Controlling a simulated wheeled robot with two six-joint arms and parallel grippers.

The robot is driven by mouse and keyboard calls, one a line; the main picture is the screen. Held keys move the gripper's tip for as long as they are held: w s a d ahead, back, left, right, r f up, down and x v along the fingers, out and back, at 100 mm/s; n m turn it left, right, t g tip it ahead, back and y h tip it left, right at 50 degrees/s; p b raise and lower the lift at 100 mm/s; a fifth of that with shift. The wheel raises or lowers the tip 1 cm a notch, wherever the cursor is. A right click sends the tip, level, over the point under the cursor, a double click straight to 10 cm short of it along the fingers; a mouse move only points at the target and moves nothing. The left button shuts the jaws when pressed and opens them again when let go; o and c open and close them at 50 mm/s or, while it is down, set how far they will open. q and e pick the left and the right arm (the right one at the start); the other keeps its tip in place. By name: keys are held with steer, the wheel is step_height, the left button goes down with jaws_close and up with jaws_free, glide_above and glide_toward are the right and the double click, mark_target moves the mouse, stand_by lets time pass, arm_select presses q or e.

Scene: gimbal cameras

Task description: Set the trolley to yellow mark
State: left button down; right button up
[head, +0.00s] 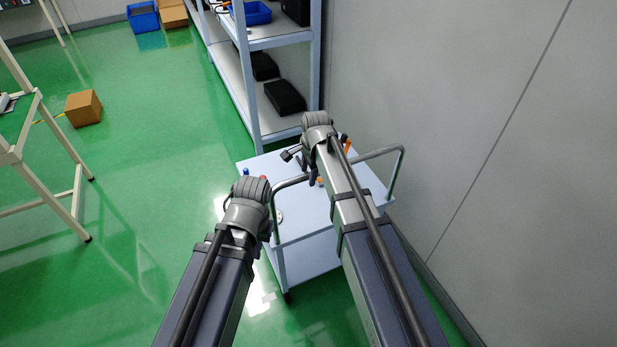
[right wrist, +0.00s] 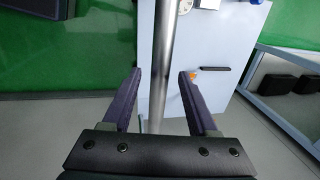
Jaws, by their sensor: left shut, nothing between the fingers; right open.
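The pale blue-white trolley (head: 305,217) stands beside the grey wall, with small items on its top and a metal rail at each end. It also shows in the right wrist view (right wrist: 222,45). My right gripper (right wrist: 158,88) is open; in its view a rail (right wrist: 163,60) runs between the two spread fingers, with a gap on both sides. In the head view my right wrist hides part of the trolley top. My left gripper (head: 262,195) is shut and empty near the trolley's left rail (head: 274,215); its fingers are mostly hidden. A thin yellow strip (head: 47,121) shows on the floor at far left.
A shelf rack (head: 262,95) with black cases stands just behind the trolley. The grey wall (head: 450,110) is close on the right. A workbench frame (head: 45,185) stands at left, with a cardboard box (head: 84,108) beyond it. Green floor between bench and trolley is clear.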

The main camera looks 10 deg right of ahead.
jaws_close()
stand_by(0.5)
stand_by(0.9)
